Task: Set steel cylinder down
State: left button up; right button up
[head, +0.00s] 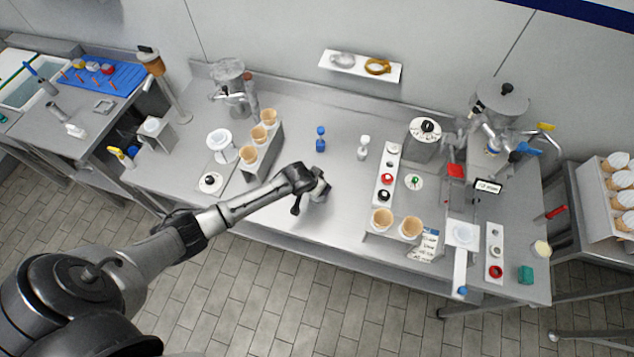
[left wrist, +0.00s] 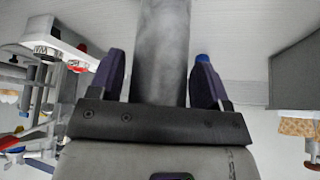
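The steel cylinder (left wrist: 162,45) is a thick plain grey bar between the two dark fingers of my left gripper (left wrist: 158,78) in the left wrist view. The fingers sit close along both its sides, and the gripper looks shut on it. It runs out past the top of that view, so its far end is hidden. In the head view my left gripper (head: 311,197) is low over the front middle of the steel table (head: 342,215). The cylinder is mostly hidden there, and I cannot tell whether it touches the table. My right gripper is in neither view.
A blue dumbbell-shaped piece (head: 320,139) and a white one (head: 363,147) stand behind the gripper. A cone holder (head: 262,160) is to the left. A white strip with knobs (head: 386,177) and two cones (head: 383,219) are to the right. The table around the gripper is bare.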

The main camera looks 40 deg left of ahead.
pick_arm(q)
jog(key=shift+o, duration=0.2)
jog(key=shift+s+r, duration=0.1)
jog(key=shift+r, duration=0.3)
jog(key=v, duration=1)
jog(key=s+d+r+m+g, duration=0.1)
jog(key=s+d, duration=0.4)
jog(key=s, duration=0.8)
jog(key=s+d+r+m+g, duration=0.1)
jog(key=s+d, duration=0.5)
jog(key=s, duration=0.7)
jog(key=shift+d+r+p, duration=0.2)
jog(key=shift+r+p, duration=0.25)
jog(key=shift+r, duration=0.2)
